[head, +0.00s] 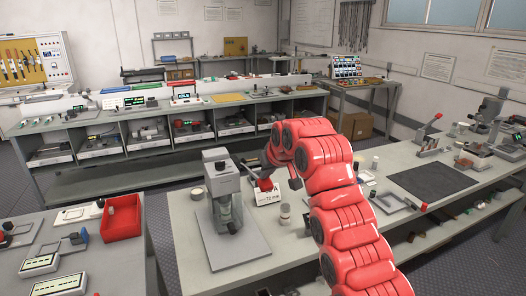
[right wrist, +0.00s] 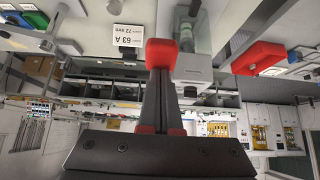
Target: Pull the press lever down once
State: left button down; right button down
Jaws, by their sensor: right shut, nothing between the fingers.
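The grey press (head: 222,190) stands upright on its base plate near the left end of the middle table. It also shows upside down in the right wrist view (right wrist: 193,65). A grey bar that looks like its lever (head: 249,169) slopes down to the right from the press head. My right gripper (head: 265,184) points down at the right of the press, by the lower end of this bar. In the right wrist view its red-tipped fingers (right wrist: 162,52) are together with nothing held. They hide what is behind them, so I cannot tell whether they touch the lever. My left gripper is out of view.
A white display card (head: 266,198) and a small jar (head: 284,213) stand just right of the press. A red bin (head: 122,218) sits on the left table. A dark mat (head: 433,180) lies on the right part of the table. My right arm covers the middle.

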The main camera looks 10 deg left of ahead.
jog(key=r+p, duration=0.2)
jog(key=r, duration=0.1)
jog(key=r+p, duration=0.1)
jog(key=shift+w+a+r, duration=0.15)
jog(key=shift+w+a, duration=0.05)
jog(key=shift+w, duration=0.2)
jog(key=shift+w+a+r+p, duration=0.1)
jog(key=shift+w+r+p, duration=0.05)
jog(key=shift+r+p, duration=0.65)
jog(key=shift+f, duration=0.1)
jog(key=shift+r+p, duration=0.55)
jog(key=r+p, duration=0.5)
jog(key=p, duration=0.1)
jog(key=shift+w+a+r+p, duration=0.3)
jog(key=shift+w+r+p, duration=0.1)
